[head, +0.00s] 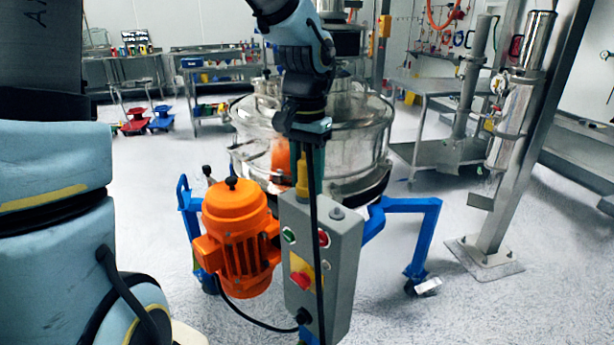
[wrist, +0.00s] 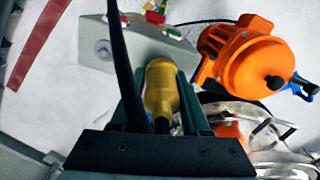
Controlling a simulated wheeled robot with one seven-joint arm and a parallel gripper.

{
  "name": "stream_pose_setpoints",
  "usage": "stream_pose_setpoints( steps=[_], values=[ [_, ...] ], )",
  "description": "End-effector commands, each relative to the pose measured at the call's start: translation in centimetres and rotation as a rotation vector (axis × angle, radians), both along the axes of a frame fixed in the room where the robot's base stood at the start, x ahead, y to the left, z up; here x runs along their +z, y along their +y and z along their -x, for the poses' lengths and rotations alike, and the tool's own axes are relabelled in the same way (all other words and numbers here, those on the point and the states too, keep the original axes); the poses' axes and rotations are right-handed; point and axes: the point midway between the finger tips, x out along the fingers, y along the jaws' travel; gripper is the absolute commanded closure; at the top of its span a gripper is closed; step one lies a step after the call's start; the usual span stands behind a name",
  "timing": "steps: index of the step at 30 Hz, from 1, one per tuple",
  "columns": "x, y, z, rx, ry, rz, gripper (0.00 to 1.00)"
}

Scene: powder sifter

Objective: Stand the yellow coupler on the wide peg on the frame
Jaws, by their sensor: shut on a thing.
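My gripper (head: 309,172) points down in front of the steel sifter, just above the grey control box. It is shut on the yellow coupler (head: 302,180), which hangs upright between the fingers. In the wrist view the coupler (wrist: 160,92) lies between the two dark green fingers, with a black cable crossing in front. The blue frame (head: 405,207) carries the sifter. I cannot make out the wide peg; the control box, motor and my arm hide part of the frame.
The grey control box (head: 338,262) with buttons and a red knob stands close below my gripper. The orange motor (head: 238,235) is at its left. The steel sifter bowl (head: 355,135) is behind. A steel post (head: 505,190) stands at right. Floor at front right is clear.

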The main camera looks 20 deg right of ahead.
Motion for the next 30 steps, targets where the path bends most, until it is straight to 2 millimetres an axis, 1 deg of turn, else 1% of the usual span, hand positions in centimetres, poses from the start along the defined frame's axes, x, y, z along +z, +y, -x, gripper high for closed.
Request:
stream_pose_setpoints(
  steps=[12, 13, 21, 22, 30],
  values=[
    [-0.65, 0.00, -0.01, 0.000, 0.000, 0.000, 1.00],
    [-0.61, 0.00, -0.01, 0.000, 0.000, 0.000, 0.52],
    [-0.58, 0.00, -0.01, 0.000, 0.000, 0.000, 0.21],
    [-0.58, 0.00, -0.01, 0.000, 0.000, 0.000, 0.19],
    [-0.46, 0.01, -0.01, 0.001, 0.000, 0.000, 0.19]
  ],
)
